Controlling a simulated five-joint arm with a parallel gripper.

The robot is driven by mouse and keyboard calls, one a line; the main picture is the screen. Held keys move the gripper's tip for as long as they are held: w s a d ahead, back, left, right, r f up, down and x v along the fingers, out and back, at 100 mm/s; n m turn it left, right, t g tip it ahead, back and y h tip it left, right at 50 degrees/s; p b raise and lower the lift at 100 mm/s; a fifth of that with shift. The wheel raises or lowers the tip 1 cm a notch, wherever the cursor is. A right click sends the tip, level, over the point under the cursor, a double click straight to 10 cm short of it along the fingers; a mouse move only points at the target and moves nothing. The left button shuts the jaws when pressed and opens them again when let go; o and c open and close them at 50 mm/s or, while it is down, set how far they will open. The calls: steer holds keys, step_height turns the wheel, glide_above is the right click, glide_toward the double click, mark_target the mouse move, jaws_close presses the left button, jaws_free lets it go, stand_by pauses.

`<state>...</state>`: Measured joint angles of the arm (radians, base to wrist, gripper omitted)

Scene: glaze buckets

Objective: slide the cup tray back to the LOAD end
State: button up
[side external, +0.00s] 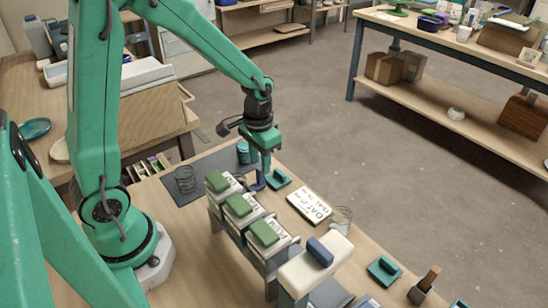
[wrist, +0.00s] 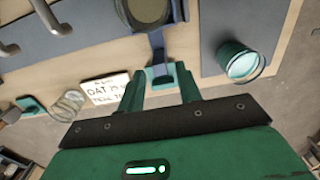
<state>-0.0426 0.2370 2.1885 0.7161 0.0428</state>
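My gripper (side external: 264,168) points down over the bench beside the dark mat (side external: 205,165). A blue upright piece (side external: 258,183) stands close by the fingers; contact cannot be told. A teal cup (wrist: 242,62) stands on the mat, partly behind my gripper in the side view. No LOAD marking is readable, and I cannot clearly pick out the cup tray.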

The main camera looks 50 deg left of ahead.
steer(key=shift+r, duration=2.35)
steer(key=shift+r, duration=0.1)
steer(key=shift+s+r, duration=0.2)
steer(key=shift+r, duration=0.25)
steer(key=s+d+r+t, duration=0.1)
steer(key=s+r+t, duration=0.4)
steer(key=s+r, duration=0.6)
steer(key=shift+s+d+r+t, duration=0.25)
steer(key=shift+s+r+t, duration=0.05)
steer(key=shift+s, duration=0.45)
